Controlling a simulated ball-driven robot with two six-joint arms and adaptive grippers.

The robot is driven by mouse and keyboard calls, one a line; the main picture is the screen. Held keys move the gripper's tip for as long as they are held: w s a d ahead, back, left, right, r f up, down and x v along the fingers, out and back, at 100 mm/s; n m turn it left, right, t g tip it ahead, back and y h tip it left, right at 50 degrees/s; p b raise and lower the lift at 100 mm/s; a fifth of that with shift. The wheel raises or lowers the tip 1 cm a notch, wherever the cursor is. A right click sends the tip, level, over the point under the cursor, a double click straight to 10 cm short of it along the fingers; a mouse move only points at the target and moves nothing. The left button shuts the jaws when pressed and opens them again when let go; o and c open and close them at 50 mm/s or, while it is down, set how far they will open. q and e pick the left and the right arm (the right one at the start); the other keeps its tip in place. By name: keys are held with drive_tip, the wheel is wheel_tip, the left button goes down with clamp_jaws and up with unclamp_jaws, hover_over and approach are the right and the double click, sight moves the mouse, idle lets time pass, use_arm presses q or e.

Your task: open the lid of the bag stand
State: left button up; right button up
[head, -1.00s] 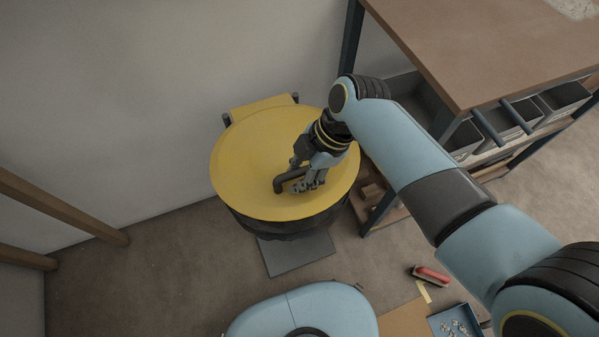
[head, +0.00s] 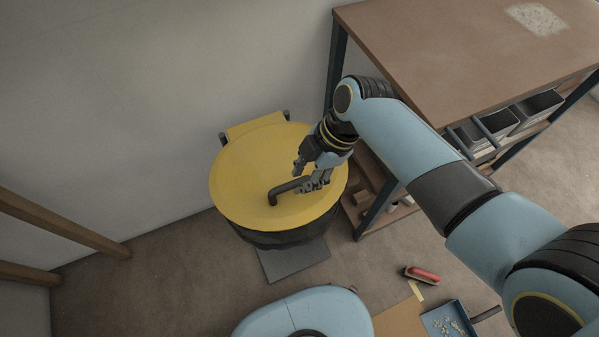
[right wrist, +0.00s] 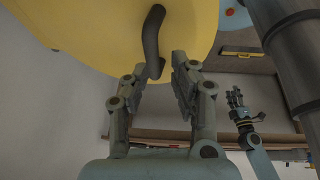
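The bag stand's round yellow lid (head: 245,180) lies over the dark bag (head: 290,236) in the head view. Its bent dark handle (head: 285,190) stands up from the lid. My right gripper (head: 309,180) is at the handle's right end. In the right wrist view, the right gripper (right wrist: 160,75) is open, its fingers apart on either side of the end of the handle (right wrist: 151,38), with the lid (right wrist: 105,30) above. No grip shows. My left gripper (right wrist: 237,97) shows small in the right wrist view, its opening unclear; the head view does not show it.
A brown-topped workbench (head: 450,50) with grey bins (head: 495,125) stands right of the bag stand. A wall is behind it, and wooden posts (head: 65,228) stand at left. A red-and-black object (head: 421,274) and a blue tray (head: 448,320) lie on the floor. Floor at front left is clear.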

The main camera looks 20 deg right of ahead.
drive_tip(key=p+v, duration=0.5)
drive_tip(key=v, duration=0.1)
drive_tip(key=shift+w+r+p, duration=0.25)
drive_tip(key=shift+p, duration=0.05)
drive_tip(key=shift+f, duration=0.1)
drive_tip(key=shift+c, duration=0.3)
